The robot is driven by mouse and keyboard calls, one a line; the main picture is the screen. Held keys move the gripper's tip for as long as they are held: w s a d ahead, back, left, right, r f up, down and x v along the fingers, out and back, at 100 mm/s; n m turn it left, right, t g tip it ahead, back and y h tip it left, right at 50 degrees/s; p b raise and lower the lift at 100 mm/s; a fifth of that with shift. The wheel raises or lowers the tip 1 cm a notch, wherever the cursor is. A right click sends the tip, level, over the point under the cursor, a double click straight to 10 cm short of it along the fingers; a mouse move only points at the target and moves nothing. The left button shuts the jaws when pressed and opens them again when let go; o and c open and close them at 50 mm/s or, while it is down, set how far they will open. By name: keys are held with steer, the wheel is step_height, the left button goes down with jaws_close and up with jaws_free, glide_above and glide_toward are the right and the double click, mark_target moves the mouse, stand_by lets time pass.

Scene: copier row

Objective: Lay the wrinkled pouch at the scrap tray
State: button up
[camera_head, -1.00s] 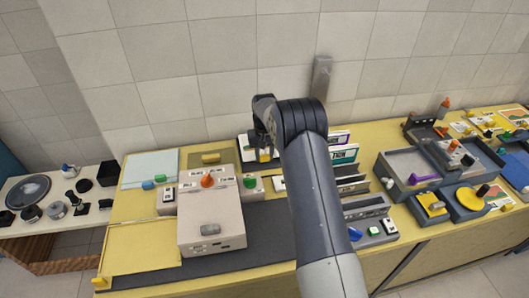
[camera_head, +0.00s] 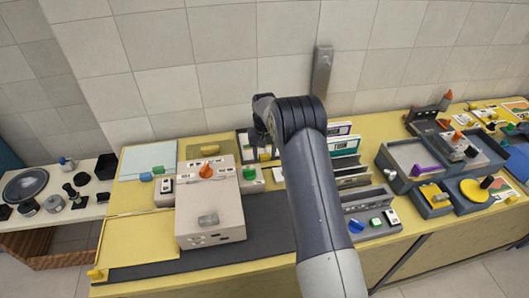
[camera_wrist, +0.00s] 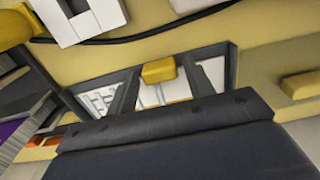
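I cannot pick out the wrinkled pouch for certain. A small shiny grey piece (camera_head: 208,219) lies on top of the beige machine, but I cannot tell what it is. No tray is clearly marked as the scrap tray; a grey divided tray (camera_head: 386,172) stands at the right of the counter. My gripper (camera_head: 262,135) hangs over the back middle of the counter, partly hidden by my arm. In the wrist view its two dark fingers (camera_wrist: 161,88) are apart. A yellow block (camera_wrist: 158,71) on a dark-framed white panel shows between and beyond them. I see nothing held.
The beige machine (camera_head: 210,192) with an orange knob stands left of my arm. Upright folders (camera_head: 343,147) stand close at its right. A grey holder (camera_head: 370,223) sits at the front. A side table (camera_head: 60,222) with black parts stands left. The dark mat (camera_head: 270,220) has free room.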

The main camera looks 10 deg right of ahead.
steer(key=shift+o, duration=1)
step_height(320, 180, up, 11)
steer(key=b, duration=0.1)
steer(key=shift+f, duration=0.2)
step_height(320, 180, down, 11)
steer(key=shift+p, duration=0.65)
steer(key=shift+w+r+p, duration=0.1)
steer(key=shift+r+p, duration=0.45)
steer(key=shift+r, duration=0.3)
steer(key=shift+r+p, duration=0.4)
steer(key=shift+r, duration=0.4)
steer(key=shift+f, duration=0.15)
